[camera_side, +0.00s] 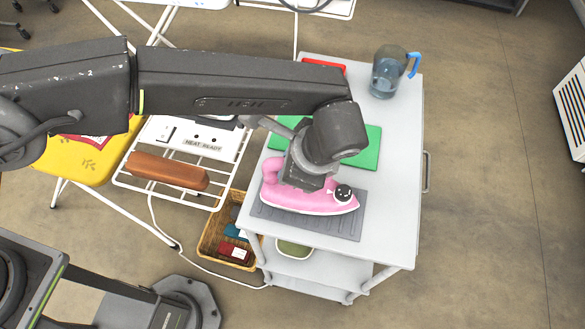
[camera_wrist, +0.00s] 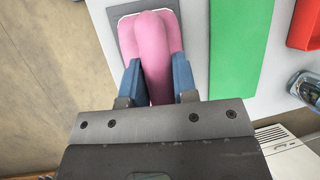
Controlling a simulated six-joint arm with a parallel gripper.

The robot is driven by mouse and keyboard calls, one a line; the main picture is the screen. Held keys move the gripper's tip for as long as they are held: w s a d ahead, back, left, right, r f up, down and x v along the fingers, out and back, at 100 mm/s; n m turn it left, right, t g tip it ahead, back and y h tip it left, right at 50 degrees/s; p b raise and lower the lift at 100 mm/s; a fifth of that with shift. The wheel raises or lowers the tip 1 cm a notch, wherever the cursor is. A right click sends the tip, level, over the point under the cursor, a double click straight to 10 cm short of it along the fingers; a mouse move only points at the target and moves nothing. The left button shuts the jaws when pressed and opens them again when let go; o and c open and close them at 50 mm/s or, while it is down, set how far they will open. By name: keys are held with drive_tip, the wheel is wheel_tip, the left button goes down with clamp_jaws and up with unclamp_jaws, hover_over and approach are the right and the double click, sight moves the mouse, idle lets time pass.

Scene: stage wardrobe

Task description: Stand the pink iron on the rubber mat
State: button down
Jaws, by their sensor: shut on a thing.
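The pink iron (camera_side: 310,199) is at the grey rubber mat (camera_side: 273,214) on the white trolley top. Its long side lies along the mat, with a dark knob near its right end. My gripper (camera_wrist: 157,80) is shut on the iron, with one blue finger on each side of its pink handle (camera_wrist: 153,55) in the wrist view. In the side view my wrist hides the middle of the iron and the jaws. I cannot tell whether the iron touches the mat or is just above it. Part of the mat also shows in the wrist view (camera_wrist: 127,38).
A green mat (camera_side: 364,148) lies behind the rubber mat. A red tray (camera_side: 325,66) and a clear jug (camera_side: 388,75) with a blue handle stand farther back. The trolley's right strip (camera_side: 395,210) is bare. A wire rack with a brown roll (camera_side: 168,171) is at left.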

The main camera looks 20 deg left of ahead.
drive_tip(key=shift+f, duration=1.1)
drive_tip(key=shift+f, duration=0.1)
drive_tip(key=c, duration=0.9)
unclamp_jaws()
drive_tip(key=v, duration=1.2)
drive_tip(key=shift+a, duration=0.15)
